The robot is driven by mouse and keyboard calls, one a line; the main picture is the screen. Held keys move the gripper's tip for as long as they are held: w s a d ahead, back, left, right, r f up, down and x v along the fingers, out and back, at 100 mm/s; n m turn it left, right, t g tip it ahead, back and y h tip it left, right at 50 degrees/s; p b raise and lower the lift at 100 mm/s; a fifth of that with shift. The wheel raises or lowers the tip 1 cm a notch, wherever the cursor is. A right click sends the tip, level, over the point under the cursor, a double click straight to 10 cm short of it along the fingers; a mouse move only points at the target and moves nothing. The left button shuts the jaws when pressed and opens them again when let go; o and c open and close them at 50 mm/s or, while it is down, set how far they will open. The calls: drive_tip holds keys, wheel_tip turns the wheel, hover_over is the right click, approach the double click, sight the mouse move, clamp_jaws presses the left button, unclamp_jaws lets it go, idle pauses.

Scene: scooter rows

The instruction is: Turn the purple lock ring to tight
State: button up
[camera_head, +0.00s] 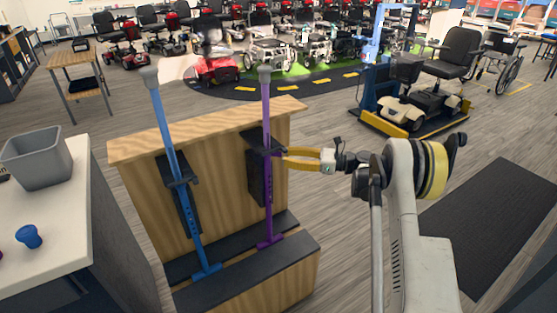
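The purple cane (267,200) stands upright against the wooden stand, with a grey top and a purple foot on the dark ledge. A black bracket (260,180) sits around or against its middle. I cannot make out the purple lock ring clearly; it may be hidden near the bracket and my fingers. My gripper (283,158) comes in from the right with its yellow fingers level at the cane's upper middle. The fingertips are at or very near the cane, partly hidden by the dark bracket. Whether they touch or close on anything is unclear.
A blue cane (173,140) leans in its own bracket to the left on the stand (220,125). A white counter (70,210) at left holds a grey bin (38,160) and a blue knob (28,236). Scooters line the back. Open floor lies behind the stand.

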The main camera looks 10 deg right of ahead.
sight(279, 157)
drive_tip(key=shift+b+x, duration=0.4)
drive_tip(key=shift+x, duration=1.4)
clamp_jaws()
